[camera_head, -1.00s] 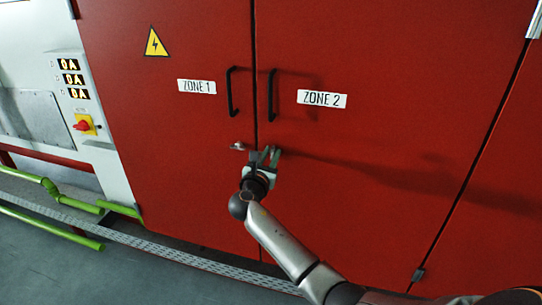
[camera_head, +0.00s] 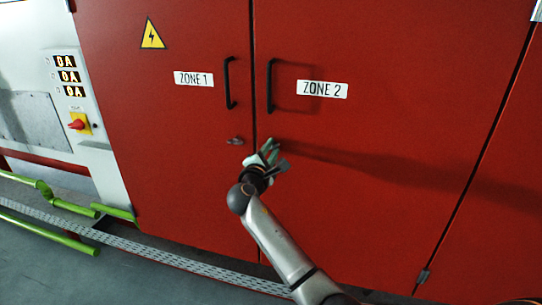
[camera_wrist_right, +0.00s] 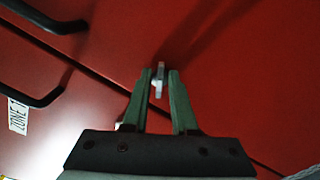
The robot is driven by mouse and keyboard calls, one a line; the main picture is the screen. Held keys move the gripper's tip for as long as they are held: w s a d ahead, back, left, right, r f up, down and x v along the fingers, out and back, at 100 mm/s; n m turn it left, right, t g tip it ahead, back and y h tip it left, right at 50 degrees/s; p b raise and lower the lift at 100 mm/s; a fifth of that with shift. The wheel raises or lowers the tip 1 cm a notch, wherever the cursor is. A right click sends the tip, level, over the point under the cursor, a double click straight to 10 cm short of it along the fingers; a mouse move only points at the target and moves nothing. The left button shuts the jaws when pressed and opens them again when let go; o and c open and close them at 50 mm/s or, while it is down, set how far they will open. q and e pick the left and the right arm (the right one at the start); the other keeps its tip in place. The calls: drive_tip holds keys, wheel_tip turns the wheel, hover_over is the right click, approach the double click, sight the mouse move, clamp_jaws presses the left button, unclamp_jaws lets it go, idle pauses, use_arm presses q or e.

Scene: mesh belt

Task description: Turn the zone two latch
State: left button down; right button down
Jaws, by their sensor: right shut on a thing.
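The zone two latch is a small pale metal piece (camera_wrist_right: 158,82) between my fingertips in the right wrist view. In the head view my gripper hides most of it. My right gripper (camera_head: 270,152) is at the lower left edge of the red ZONE 2 door (camera_head: 400,140), below its black handle. Its green-grey fingers (camera_wrist_right: 160,80) are shut on the latch, and they look tilted in the head view. My left gripper is not in view.
The red ZONE 1 door (camera_head: 165,110) is on the left, with its own small latch (camera_head: 235,141) close to my gripper. Black bar handles (camera_head: 228,83) stand out above. Green pipes (camera_head: 75,207) run low at the left.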

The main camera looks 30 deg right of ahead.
use_arm(q)
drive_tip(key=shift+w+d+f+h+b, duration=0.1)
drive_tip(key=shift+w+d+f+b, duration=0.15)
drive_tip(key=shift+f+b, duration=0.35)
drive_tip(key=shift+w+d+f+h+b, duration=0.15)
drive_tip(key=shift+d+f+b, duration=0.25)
drive_tip(key=shift+b, duration=0.4)
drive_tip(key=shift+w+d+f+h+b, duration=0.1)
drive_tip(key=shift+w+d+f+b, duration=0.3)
drive_tip(key=shift+b, duration=0.3)
use_arm(e)
drive_tip(key=shift+f+m, duration=0.15)
drive_tip(key=shift+m, duration=2.95)
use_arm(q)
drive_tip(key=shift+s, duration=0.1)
use_arm(e)
drive_tip(key=c, duration=1.1)
unclamp_jaws()
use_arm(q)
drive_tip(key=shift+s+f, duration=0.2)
use_arm(e)
drive_tip(key=o, duration=0.4)
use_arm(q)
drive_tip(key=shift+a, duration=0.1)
